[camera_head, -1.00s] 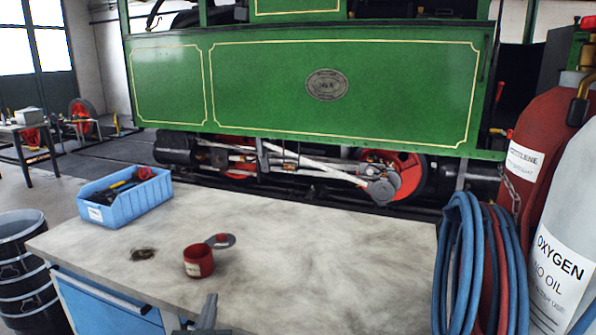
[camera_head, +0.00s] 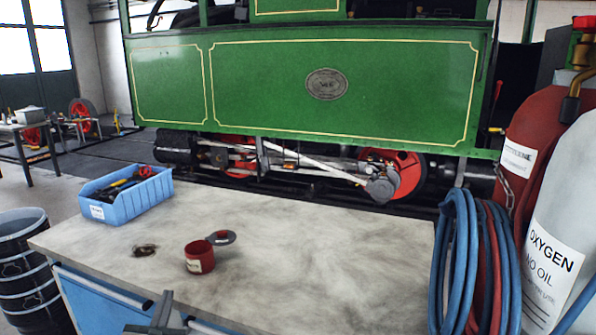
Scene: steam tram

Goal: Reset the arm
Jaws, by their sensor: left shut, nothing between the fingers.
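My left gripper (camera_head: 163,306) is at the bottom edge of the camera_head view, in front of the workbench's near edge. It is shut and empty, and most of its arm is out of frame. The workbench (camera_head: 330,275) has a worn pale top. A small red tin (camera_head: 200,257) with a pale label stands upright on it, beyond and to the right of the gripper. A grey disc-like lid (camera_head: 222,238) with a red middle is just behind the tin; I cannot tell whether they touch. My right gripper is not in view.
Coiled hoses (camera_head: 470,265) and gas cylinders (camera_head: 560,245) stand at the right. The green tram (camera_head: 260,85) is behind.

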